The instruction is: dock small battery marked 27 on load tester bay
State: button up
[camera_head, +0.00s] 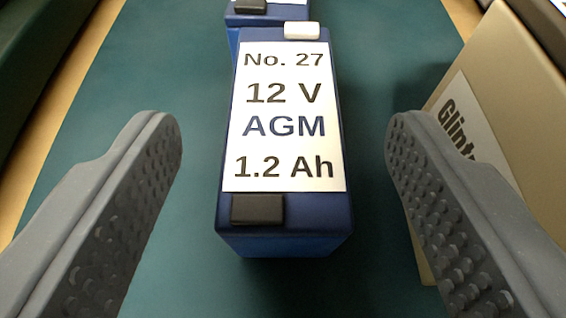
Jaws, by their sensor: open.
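The small battery marked No. 27 (282,216) is a blue block with a white label reading 12 V AGM 1.2 Ah. It lies in the middle of the head camera view, with a black terminal cap at its near end and a white one at its far end. My gripper (284,135) is open, with one grey studded finger to the left of the battery and one to the right. Clear gaps show on both sides and neither finger touches it. The load tester bay is not in view.
Another blue battery (266,17) with a black cap lies just behind, cut by the top edge. A tan box (475,75) with a label starting "Glint" stands close at the right. Green mat (130,85) is bare to the left, with a wooden edge beyond.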

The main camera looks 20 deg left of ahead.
jog(key=v, duration=0.4)
jog(key=shift+b+v, duration=0.9)
jog(key=shift+v, duration=0.4)
jog(key=shift+r, duration=0.1)
jog(key=w+d+r+m+t+h, duration=0.1)
jog(key=w+d+r, duration=0.1)
jog(key=r, duration=0.5)
jog(key=w+d+r, duration=0.2)
jog(key=r, duration=0.5)
jog(key=s+d+r, duration=0.2)
jog(key=r, duration=0.6)
jog(key=s+d+r+m+h, duration=0.1)
jog(key=s+d+r, duration=0.1)
jog(key=r, duration=0.6)
jog(key=s+d+r+t+h, duration=0.1)
jog(key=s+d+r, duration=0.1)
jog(key=r, duration=0.6)
jog(key=shift+d+m, duration=0.3)
jog(key=shift+d, duration=0.45)
jog(key=shift+o, duration=0.5)
jog(key=s+d+r, duration=0.3)
jog(key=s+r, duration=0.7)
jog(key=r, duration=0.1)
jog(key=shift+d+r+m+h, duration=0.25)
jog(key=shift+r+m+h, duration=0.05)
jog(key=shift+h, duration=0.1)
jog(key=shift+w, duration=0.1)
jog(key=c, duration=0.6)
jog(key=shift+c, duration=0.2)
